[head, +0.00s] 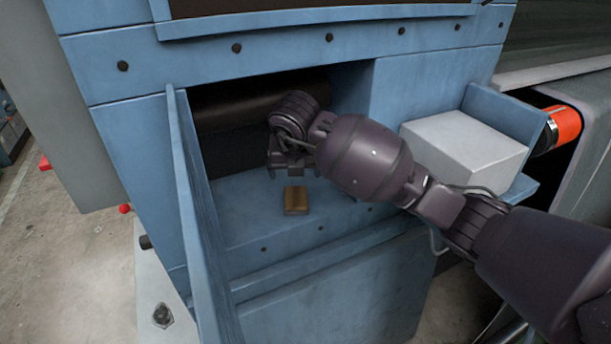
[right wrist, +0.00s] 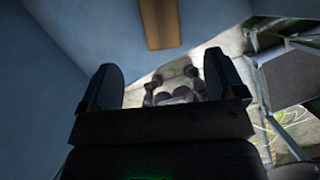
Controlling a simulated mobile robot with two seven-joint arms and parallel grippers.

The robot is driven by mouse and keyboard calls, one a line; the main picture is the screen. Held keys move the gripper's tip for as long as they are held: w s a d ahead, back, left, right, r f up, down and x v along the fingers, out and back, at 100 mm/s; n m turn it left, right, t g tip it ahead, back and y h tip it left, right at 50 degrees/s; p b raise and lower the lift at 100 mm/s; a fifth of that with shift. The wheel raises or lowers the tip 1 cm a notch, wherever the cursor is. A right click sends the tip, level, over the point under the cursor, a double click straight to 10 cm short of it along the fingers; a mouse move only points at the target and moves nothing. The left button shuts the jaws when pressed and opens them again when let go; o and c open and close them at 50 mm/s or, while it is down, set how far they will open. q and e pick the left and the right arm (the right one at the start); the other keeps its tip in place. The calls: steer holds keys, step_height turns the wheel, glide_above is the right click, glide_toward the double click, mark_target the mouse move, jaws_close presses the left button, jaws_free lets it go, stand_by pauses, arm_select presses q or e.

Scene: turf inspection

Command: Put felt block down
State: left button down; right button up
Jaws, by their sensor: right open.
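A small brown block, which I take for the felt block (head: 296,200), lies on the blue ledge (head: 245,222) of the machine's open bay. My right gripper (head: 291,165) is just above and behind it in the head view, apart from it as far as I can tell. In the right wrist view the gripper (right wrist: 164,80) has its two dark fingers spread with nothing between them. The brown block (right wrist: 161,22) shows beyond the fingers at the top of that view, against the blue surface. My left gripper is not in view.
A blue side panel (head: 190,215) stands up at the bay's left. A dark roller (head: 245,105) lies at the back of the bay. A pale grey box (head: 465,150) sits on a blue bracket at right, near an orange-ended cylinder (head: 563,124). Bare ledge surrounds the block.

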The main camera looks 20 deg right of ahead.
steer(key=s+a+f+g+y, duration=0.1)
steer(key=s+a+f+y, duration=0.2)
steer(key=s+a+y, duration=0.35)
steer(key=s+a+f+g+y, duration=0.1)
steer(key=s+a+f+y, duration=0.25)
steer(key=s+y, duration=0.55)
steer(key=d+f+m+t+h, duration=0.3)
steer(key=d+m+t, duration=0.45)
steer(key=m, duration=0.35)
steer(key=d+f+m+t+h, duration=0.2)
steer(key=d+m+t+h, duration=0.2)
steer(key=d+m+t, duration=0.6)
steer(key=s+d+f+m+g+h, duration=0.3)
steer(key=s+f+m+g+h, duration=0.1)
steer(key=s+f, duration=0.3)
steer(key=s+d+f+m+g+h, duration=0.4)
steer(key=s+f+m, duration=0.3)
steer(key=f, duration=0.1)
steer(key=shift+s+d+f+m, duration=0.2)
steer(key=shift+f+m, duration=0.1)
steer(key=shift+f, duration=0.1)
